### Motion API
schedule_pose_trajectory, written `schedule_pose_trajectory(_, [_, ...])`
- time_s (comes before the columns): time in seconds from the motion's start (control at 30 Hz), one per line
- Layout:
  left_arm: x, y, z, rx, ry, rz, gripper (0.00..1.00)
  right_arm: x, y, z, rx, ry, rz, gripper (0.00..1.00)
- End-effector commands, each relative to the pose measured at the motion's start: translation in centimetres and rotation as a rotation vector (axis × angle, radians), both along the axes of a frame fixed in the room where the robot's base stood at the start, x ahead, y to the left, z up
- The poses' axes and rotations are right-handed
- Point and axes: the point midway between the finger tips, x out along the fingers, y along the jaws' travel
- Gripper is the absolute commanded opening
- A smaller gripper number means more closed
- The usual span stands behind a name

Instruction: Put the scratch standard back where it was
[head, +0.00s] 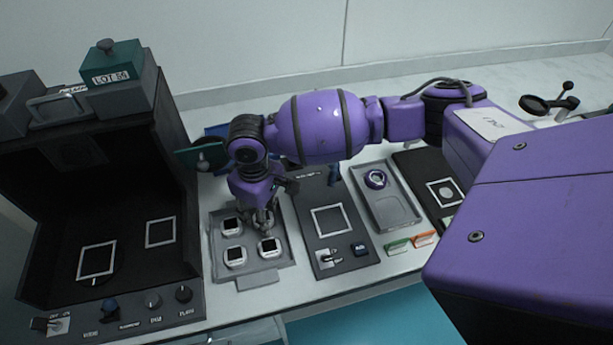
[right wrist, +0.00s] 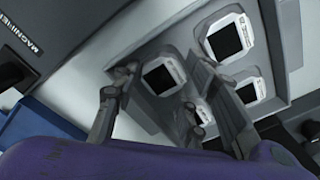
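A grey tray (head: 250,274) holds several white-framed square pieces with dark centres; I see one at the left (head: 231,226), one at the front left (head: 235,256) and one at the front right (head: 269,247). I cannot tell which piece is the scratch standard; their labels are too small to read. My right gripper (head: 263,228) points down over the back right of this tray. In the right wrist view its fingers (right wrist: 165,68) are spread, with a square piece (right wrist: 160,75) showing between them, apparently not gripped. My left gripper is out of view.
A dark booth (head: 120,230) with square outlines and front knobs stands left.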

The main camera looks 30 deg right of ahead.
Motion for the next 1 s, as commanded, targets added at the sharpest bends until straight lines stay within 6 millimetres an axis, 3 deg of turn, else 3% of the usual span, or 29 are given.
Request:
schedule_pose_trajectory(0.33, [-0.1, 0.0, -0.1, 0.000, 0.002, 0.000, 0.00, 0.1, 0.1, 1.0, 0.002, -0.004, 0.001, 0.40])
schedule_pose_trajectory(0.8, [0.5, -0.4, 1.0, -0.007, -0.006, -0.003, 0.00, 0.2, 0.1, 10.3, 0.001, -0.006, 0.002, 0.40])
schedule_pose_trajectory(1.0, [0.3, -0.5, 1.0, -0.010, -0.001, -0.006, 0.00, 0.1, 0.1, 12.3, 0.000, -0.004, 0.001, 0.40])
